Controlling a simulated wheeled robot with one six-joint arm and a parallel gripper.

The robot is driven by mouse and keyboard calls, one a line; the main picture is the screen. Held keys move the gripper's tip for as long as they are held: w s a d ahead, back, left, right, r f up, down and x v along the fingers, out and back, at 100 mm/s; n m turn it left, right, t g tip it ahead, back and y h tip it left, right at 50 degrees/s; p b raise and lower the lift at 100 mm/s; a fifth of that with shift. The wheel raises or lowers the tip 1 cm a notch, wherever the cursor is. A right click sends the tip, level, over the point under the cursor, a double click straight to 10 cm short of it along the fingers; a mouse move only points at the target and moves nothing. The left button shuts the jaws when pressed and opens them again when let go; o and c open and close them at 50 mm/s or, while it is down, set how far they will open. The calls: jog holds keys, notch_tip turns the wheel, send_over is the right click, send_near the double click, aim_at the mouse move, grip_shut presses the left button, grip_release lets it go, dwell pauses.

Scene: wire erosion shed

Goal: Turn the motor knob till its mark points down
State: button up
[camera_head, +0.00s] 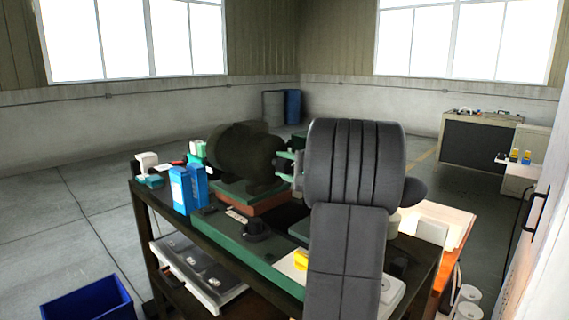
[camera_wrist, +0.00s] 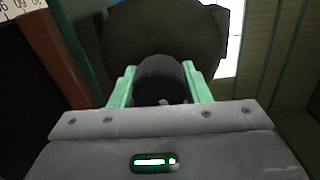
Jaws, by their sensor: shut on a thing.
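The dark motor (camera_head: 238,150) sits on a reddish-brown block on the bench. It also fills the upper part of the wrist view (camera_wrist: 110,45) as a round dark body. My gripper (camera_head: 288,160) reaches its right end in the head view. In the wrist view, the pale green fingers of my gripper (camera_wrist: 158,72) are closed on both sides of the black round knob (camera_wrist: 160,84). A small light spot shows at the knob's near lower edge; I cannot tell whether it is the mark or which way the mark points. My arm hides part of the bench in the head view.
The bench (camera_head: 225,232) carries blue boxes (camera_head: 180,190) at the left, a black round part (camera_head: 256,229) in front, and a yellow piece (camera_head: 301,260). A blue bin (camera_head: 88,303) stands on the floor.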

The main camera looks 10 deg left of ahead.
jog(key=m+p, duration=0.3)
jog(key=m, duration=0.2)
jog(key=shift+r+m, duration=0.1)
jog(key=shift+m, duration=0.2)
jog(key=m+p, duration=0.4)
jog(key=m, duration=0.1)
jog(key=shift+g, duration=0.3)
jog(key=m+p, duration=0.5)
jog(key=m, duration=0.1)
jog(key=shift+m+p, duration=0.3)
jog(key=shift+p, duration=0.05)
jog(key=m+p, duration=0.4)
jog(key=shift+f+m, duration=0.2)
jog(key=shift+m, duration=0.2)
jog(key=shift+s, duration=0.1)
jog(key=o, duration=1)
jog(key=shift+y, duration=0.3)
jog(key=b+v, duration=0.3)
jog(key=v, duration=1)
jog(key=shift+s+d+b, duration=0.25)
jog(key=shift+d+b, duration=0.05)
jog(key=shift+b, duration=0.05)
